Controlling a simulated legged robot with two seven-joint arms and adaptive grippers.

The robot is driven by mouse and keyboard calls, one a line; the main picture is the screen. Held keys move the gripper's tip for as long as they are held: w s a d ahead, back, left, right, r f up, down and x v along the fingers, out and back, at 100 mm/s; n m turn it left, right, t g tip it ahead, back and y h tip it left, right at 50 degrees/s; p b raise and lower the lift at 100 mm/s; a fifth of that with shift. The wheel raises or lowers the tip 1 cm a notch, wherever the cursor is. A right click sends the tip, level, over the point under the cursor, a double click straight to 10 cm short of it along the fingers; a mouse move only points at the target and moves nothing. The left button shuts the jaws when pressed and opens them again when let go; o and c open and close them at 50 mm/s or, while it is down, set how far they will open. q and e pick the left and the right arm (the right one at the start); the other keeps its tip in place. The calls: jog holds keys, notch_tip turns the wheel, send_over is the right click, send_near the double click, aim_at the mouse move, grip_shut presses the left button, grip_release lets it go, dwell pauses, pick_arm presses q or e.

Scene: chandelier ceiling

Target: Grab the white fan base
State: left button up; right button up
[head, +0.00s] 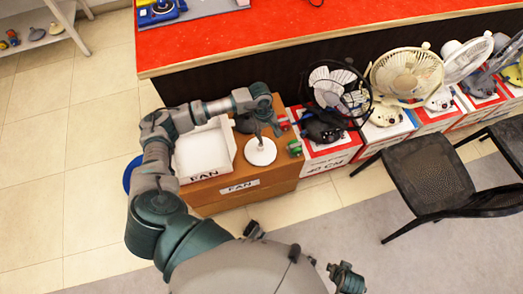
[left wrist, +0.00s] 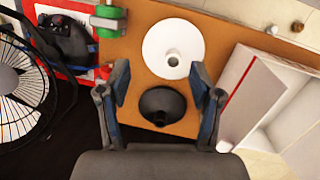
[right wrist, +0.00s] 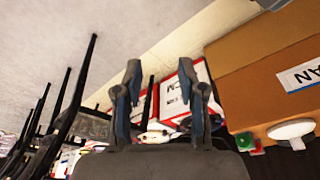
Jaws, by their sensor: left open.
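The white fan base (head: 260,152) is a round disc with a short stem. It rests on the brown FAN box (head: 225,196). In the left wrist view the white base (left wrist: 173,40) lies just beyond my left fingertips. My left gripper (head: 272,122) is open and empty above the box. In its wrist view, the left fingers (left wrist: 160,72) are spread on either side of a black base (left wrist: 163,106), nearer than the white one. My right gripper (right wrist: 160,67) is open and empty, away from the box. The white base (right wrist: 290,129) shows at the right edge there.
A white open box (head: 203,152) stands left of the white base. Red and green items (head: 294,148) lie to its right. Fans on boxes (head: 335,155) line the red-topped counter (head: 300,30). Black chairs (head: 425,185) stand at right.

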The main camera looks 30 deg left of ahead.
pick_arm(q)
jog(key=m+y, duration=0.1)
jog(key=y, duration=0.1)
send_near(261, 145)
jog(key=shift+s+d+f+b, duration=0.1)
jog(key=shift+d+f+b, duration=0.1)
jog(key=shift+f+b, duration=0.25)
jog(key=shift+d+f+b, duration=0.25)
jog(key=shift+f, duration=0.4)
jog(key=f, duration=0.3)
jog(key=shift+a+f, duration=0.3)
jog(key=shift+a, duration=0.1)
jog(key=shift+a+f+b, duration=0.15)
jog(key=shift+f+b, duration=0.1)
jog(key=shift+b, duration=0.05)
notch_tip(261, 145, down, 5)
jog(key=shift+r+b, duration=0.2)
jog(key=shift+b, duration=0.3)
jog(key=shift+d+f, duration=0.1)
jog(key=shift+d, duration=0.2)
jog(key=shift+a, duration=0.3)
grip_shut()
pick_arm(e)
jog(key=w+r+t, duration=0.2)
jog(key=w+r, duration=0.2)
jog(key=r, duration=0.1)
jog(key=shift+a+r+t+y, duration=0.3)
jog(key=shift+a+t, duration=0.1)
jog(key=shift+a, duration=0.05)
